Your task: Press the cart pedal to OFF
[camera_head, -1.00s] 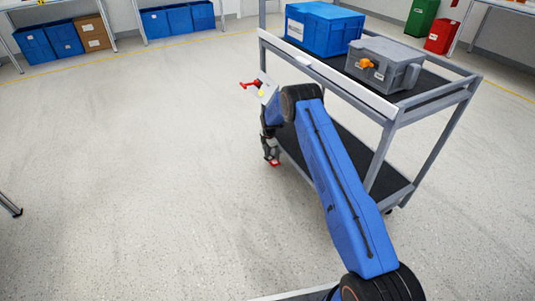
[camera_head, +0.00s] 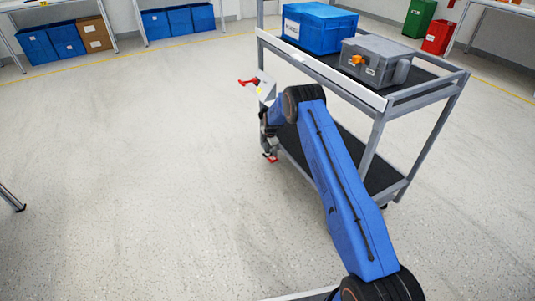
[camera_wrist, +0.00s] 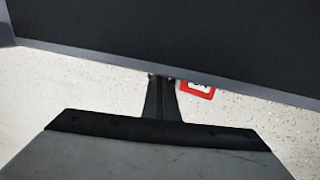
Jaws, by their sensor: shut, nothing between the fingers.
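The grey cart (camera_head: 322,70) stands at the right, with an upper and a lower black shelf. Its red pedal (camera_head: 271,158) shows low by the near left corner of the lower shelf. In the wrist view the pedal (camera_wrist: 208,95) is a red-edged plate with a white label, partly hidden by the cart's edge; the label seems to read "ON". My gripper (camera_wrist: 161,78) is shut and empty, pointing at the cart's lower edge just left of the pedal. In the head view my gripper (camera_head: 269,148) is just above the pedal; I cannot tell whether they touch.
A blue bin (camera_head: 320,28) and a grey box (camera_head: 376,62) with an orange knob sit on the cart's top shelf. A red handle (camera_head: 248,82) sticks out left of my wrist. The floor (camera_head: 130,170) left of the cart is clear.

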